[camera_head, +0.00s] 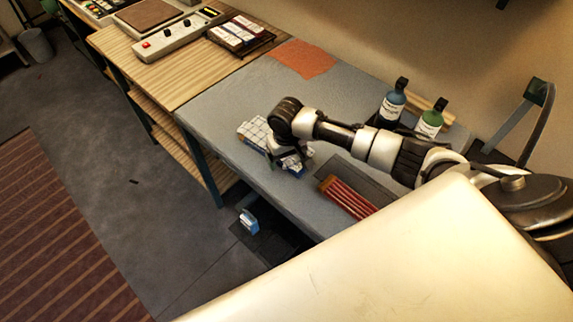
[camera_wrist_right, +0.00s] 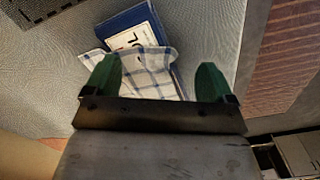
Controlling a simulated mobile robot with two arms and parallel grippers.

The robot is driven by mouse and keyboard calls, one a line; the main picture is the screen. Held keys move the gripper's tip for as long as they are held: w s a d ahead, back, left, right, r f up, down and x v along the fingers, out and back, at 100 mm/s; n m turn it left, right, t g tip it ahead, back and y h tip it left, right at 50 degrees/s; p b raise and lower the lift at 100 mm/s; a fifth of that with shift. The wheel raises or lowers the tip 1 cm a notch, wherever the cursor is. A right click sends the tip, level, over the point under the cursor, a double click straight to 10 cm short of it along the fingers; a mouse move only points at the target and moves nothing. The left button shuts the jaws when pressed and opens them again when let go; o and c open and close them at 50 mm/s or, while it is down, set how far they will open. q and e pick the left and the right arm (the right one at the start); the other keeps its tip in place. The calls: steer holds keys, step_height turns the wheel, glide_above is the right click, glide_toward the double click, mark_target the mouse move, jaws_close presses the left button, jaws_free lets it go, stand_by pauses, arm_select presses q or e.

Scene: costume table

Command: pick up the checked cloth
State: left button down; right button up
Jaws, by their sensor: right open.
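The checked cloth (camera_head: 253,131) is white with dark blue lines and lies on the grey-topped table, partly hidden by my right gripper (camera_head: 284,157). In the right wrist view, the crumpled cloth (camera_wrist_right: 148,76) lies in the gap between the green fingers of my open right gripper (camera_wrist_right: 160,70). The fingers are apart, and whether either touches the cloth cannot be told. A blue box or book (camera_wrist_right: 128,28) with a white label lies against the cloth, partly covered by it. My left gripper is not in view.
A blue bottle (camera_head: 391,103) and a green bottle (camera_head: 430,122) stand near the wall. An orange cloth (camera_head: 303,59) lies at the back. The table's front edge is close by.

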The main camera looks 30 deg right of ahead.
steer(key=shift+f, duration=0.25)
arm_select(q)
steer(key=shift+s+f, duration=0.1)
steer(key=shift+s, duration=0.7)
arm_select(e)
steer(key=shift+c, duration=1.4)
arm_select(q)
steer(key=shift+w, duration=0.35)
arm_select(e)
jaws_close()
